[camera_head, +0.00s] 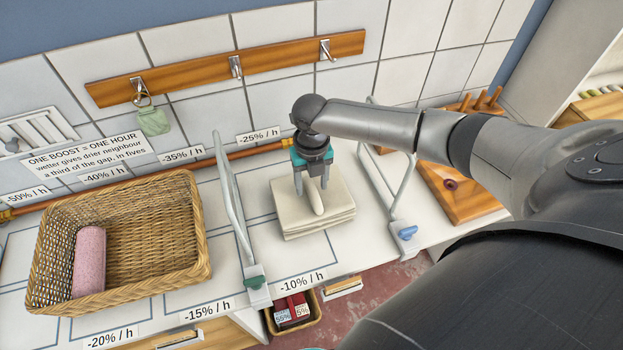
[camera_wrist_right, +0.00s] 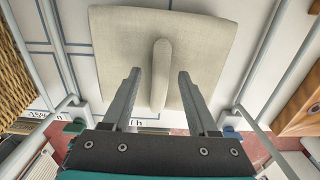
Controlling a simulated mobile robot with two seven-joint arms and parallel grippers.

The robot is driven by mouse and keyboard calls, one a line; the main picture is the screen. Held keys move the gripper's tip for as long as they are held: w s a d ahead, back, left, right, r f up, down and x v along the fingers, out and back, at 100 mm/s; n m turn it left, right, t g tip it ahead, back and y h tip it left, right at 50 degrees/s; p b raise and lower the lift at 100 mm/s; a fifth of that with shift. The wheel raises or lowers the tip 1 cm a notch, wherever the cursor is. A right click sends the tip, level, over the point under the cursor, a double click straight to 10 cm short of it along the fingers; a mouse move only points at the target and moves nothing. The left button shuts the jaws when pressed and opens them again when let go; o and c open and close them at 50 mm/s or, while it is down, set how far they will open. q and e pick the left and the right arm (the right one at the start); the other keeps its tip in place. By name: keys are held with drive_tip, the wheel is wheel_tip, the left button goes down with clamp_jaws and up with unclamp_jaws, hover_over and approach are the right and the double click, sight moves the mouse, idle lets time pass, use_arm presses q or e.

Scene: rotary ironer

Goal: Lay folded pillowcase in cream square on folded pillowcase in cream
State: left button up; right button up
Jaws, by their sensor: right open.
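A folded cream pillowcase (camera_head: 338,192) lies flat on the worktop, on top of cream folded layers (camera_head: 322,228) that look like another folded pillowcase. The edges lie roughly in line; I cannot tell exactly where one piece ends and the other begins. A raised ridge (camera_head: 317,198) stands on the upper face. My right gripper (camera_head: 312,187) is over the stack, open, with one finger on each side of the ridge. In the right wrist view the gripper (camera_wrist_right: 159,73) shows gaps between both fingers and the ridge (camera_wrist_right: 160,60). My left gripper is not in view.
A wicker basket (camera_head: 190,235) with a rolled pink towel (camera_head: 89,262) stands at left. Upright metal frames flank the stack, the left with a green clamp (camera_head: 254,283), the right with a blue one (camera_head: 406,233). A wooden peg board (camera_head: 465,200) is at right; hooks line the wall.

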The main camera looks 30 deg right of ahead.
sight(312, 188)
drive_tip(key=shift+r, duration=0.1)
wheel_tip(312, 188, up, 15)
idle(0.5)
